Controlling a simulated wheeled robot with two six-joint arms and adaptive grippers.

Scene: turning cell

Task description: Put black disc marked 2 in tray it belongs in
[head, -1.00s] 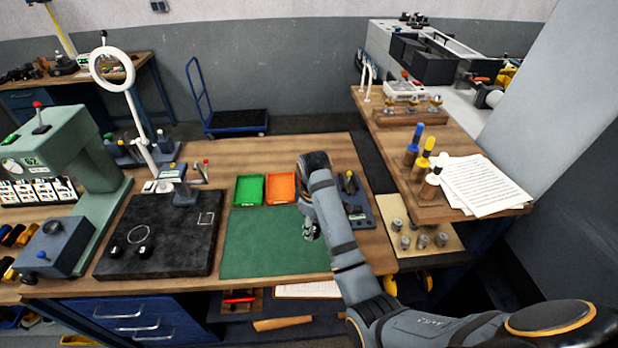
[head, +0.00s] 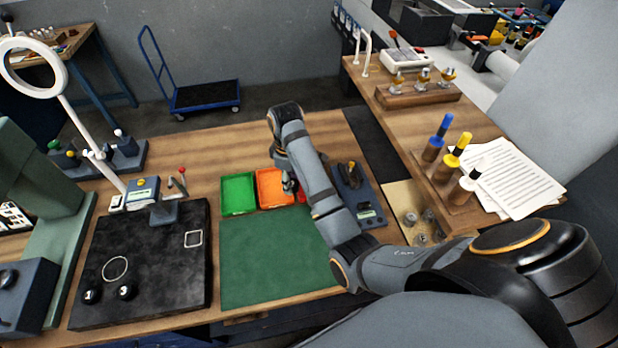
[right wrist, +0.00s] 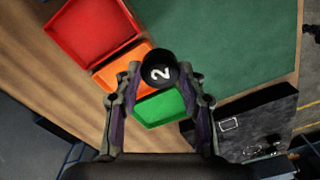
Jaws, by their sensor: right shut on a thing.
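The black disc marked 2 (right wrist: 158,74) is between the fingertips of my right gripper (right wrist: 159,70), which is shut on it. In the head view my right gripper (head: 290,184) is over the orange tray's right part, and the disc is not clear there. The wrist view shows the disc above the trays, overlapping the orange tray (right wrist: 113,72). The green tray (head: 238,193) is left of the orange tray (head: 271,188) in the head view. The red tray (right wrist: 92,30) is mostly hidden by my arm there. My left gripper is not in view.
Two black discs, one marked 1 (head: 91,295) and another (head: 127,291), lie on the black plate (head: 165,235). A ring lamp (head: 30,68) stands behind it. The green mat (head: 270,255) is bare. A grey device (head: 357,195) sits right of my forearm.

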